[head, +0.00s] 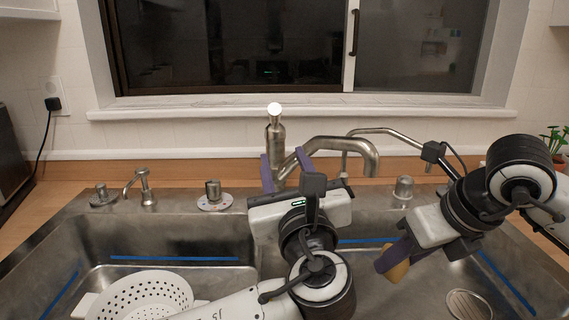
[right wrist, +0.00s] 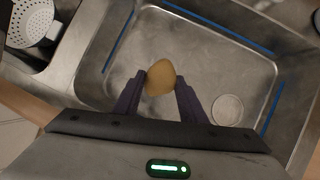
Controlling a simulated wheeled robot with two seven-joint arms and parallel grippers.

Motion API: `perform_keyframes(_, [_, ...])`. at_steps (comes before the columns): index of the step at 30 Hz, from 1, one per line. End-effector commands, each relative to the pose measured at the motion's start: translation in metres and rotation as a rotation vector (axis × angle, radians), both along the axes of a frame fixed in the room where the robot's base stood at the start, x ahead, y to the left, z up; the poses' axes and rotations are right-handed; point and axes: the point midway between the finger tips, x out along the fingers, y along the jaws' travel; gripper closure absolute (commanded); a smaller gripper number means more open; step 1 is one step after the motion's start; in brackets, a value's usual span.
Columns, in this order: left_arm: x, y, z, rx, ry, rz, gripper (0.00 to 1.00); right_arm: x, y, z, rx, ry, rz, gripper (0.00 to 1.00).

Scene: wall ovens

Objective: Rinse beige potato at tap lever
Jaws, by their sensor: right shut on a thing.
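The beige potato (head: 398,271) is between the purple fingers of my right gripper (head: 391,260), which is shut on it over the right sink basin. The potato (right wrist: 160,77) also shows between the fingertips in the right wrist view. The metal tap (head: 345,148) stands behind the sink, its spout curving right and down; no water stream is visible. An upright metal piece with a rounded top (head: 275,125) rises at the tap; I cannot tell whether it is the lever. My left gripper (head: 283,164) is at the tap's base with its fingers apart, and hides much of that base.
A white colander (head: 140,295) sits in the left basin and also shows in the right wrist view. A thinner second spout (head: 385,131) stands behind the right gripper. A soap dispenser (head: 145,185) and small knobs line the back rim. The right basin floor is mostly bare around its drain (right wrist: 227,109).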

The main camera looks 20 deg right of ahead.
Motion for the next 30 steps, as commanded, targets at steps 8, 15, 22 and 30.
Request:
perform_keyframes(8, [0.000,0.000,0.000,0.000,0.000,0.000,0.61,0.000,0.000,0.000,0.000,-0.001,0.000,0.86])
perform_keyframes(15, [0.000,0.000,0.000,0.000,0.000,0.000,0.61,-0.003,-0.001,0.004,0.000,-0.003,-0.002,0.86])
perform_keyframes(22, [0.000,0.000,-0.001,0.000,0.000,0.000,0.61,-0.020,-0.005,0.017,-0.002,-0.002,-0.001,0.86])
perform_keyframes(30, [0.000,0.000,-0.003,0.000,0.000,0.000,0.61,-0.041,-0.010,0.034,-0.002,-0.002,0.000,0.86])
